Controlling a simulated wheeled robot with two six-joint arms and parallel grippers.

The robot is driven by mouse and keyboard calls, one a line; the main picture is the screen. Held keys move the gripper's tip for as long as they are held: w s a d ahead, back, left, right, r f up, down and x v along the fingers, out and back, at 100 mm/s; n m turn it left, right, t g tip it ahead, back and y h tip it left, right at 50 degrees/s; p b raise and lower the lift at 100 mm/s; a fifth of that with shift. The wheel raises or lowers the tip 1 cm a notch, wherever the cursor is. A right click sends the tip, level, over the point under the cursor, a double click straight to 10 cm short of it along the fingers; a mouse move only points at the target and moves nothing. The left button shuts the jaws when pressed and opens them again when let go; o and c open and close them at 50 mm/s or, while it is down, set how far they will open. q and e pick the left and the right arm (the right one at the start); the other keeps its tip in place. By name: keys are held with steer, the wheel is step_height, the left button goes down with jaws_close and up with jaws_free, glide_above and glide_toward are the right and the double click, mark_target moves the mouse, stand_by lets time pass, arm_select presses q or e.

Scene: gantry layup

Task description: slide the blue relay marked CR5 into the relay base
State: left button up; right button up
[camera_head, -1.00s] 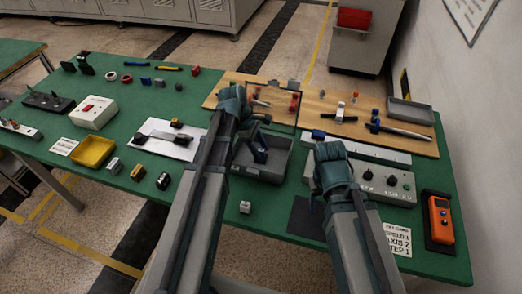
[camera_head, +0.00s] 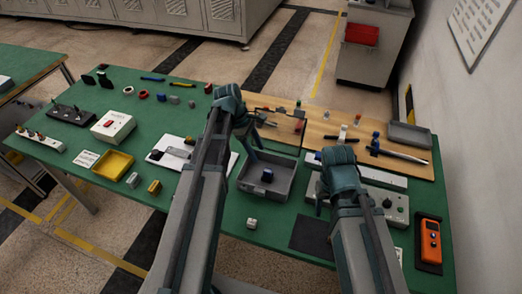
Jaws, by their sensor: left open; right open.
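Another blue piece (camera_head: 318,156) shows just left of my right gripper's wrist. No CR5 marking is legible on either, and I cannot single out the relay base. My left gripper (camera_head: 252,146) is open above the far left part of the tray, apart from the blue block.
A wooden board (camera_head: 390,164) with tools lies at the back right. A yellow bin (camera_head: 112,166), a white switch box (camera_head: 113,127) and small parts are on the left. An orange meter (camera_head: 430,241) lies at the right edge. A small white block (camera_head: 252,223) sits near the front edge.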

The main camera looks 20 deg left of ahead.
mark_target(268, 170)
arm_select(q)
steer(key=p+v, duration=0.1)
steer(key=v, duration=0.1)
steer(key=shift+a+r, duration=0.15)
steer(key=shift+r, duration=0.05)
arm_select(e)
step_height(268, 170, up, 2)
steer(key=shift+r, duration=0.15)
arm_select(q)
steer(key=shift+d+f, duration=0.2)
steer(key=shift+d, duration=0.1)
steer(key=c, duration=0.4)
steer(key=d+y, duration=0.1)
steer(key=d+f+y, duration=0.1)
steer(key=d+f+n+y, duration=0.1)
steer(key=shift+s+d+f+b, duration=0.1)
steer(key=shift+s+d+b, duration=0.05)
steer(key=shift+d+b, duration=0.25)
jaws_close()
steer(key=shift+d+f+n+y, duration=0.15)
steer(key=shift+d+n+y, duration=0.25)
steer(key=shift+y, duration=0.3)
arm_select(e)
steer(key=shift+f, duration=0.65)
arm_select(q)
steer(key=shift+f, duration=0.1)
